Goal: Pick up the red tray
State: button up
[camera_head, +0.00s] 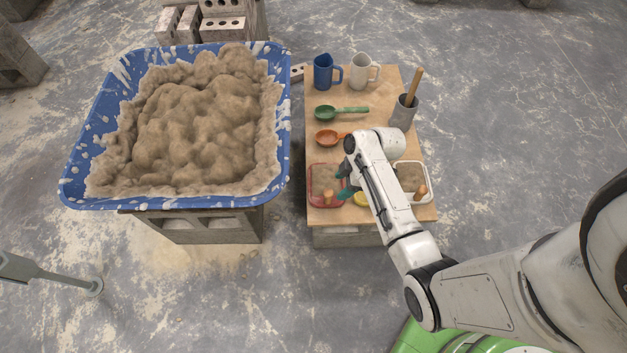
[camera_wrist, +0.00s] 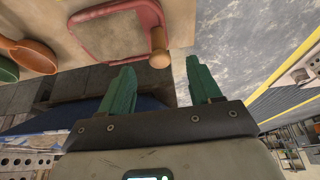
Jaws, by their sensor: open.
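The red tray (camera_head: 313,186) lies at the front left of the wooden board, partly hidden by my gripper in the head view. In the wrist view the red tray (camera_wrist: 108,9) is at the top, with a wooden handle end (camera_wrist: 159,60) at its right side. My gripper (camera_head: 346,188) has teal fingers and is open at the right side of the tray. In the wrist view the fingers (camera_wrist: 160,66) are spread, with the handle end between their tips in the picture. Contact cannot be told.
A white tray (camera_head: 426,180) with sand and a yellow item (camera_head: 360,199) lie right of my gripper. A blue tub (camera_head: 75,178) stands left.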

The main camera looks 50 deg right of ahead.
aim_at(326, 197)
jog(key=b+x, duration=0.1)
jog(key=x, duration=0.6)
jog(key=b+x, duration=0.1)
jog(key=x, duration=0.2)
jog(key=shift+w+a+f+b, duration=0.2)
jog(key=shift+w+b, duration=0.1)
jog(key=shift+w, duration=0.2)
grip_shut()
jog(key=shift+d+r, duration=0.1)
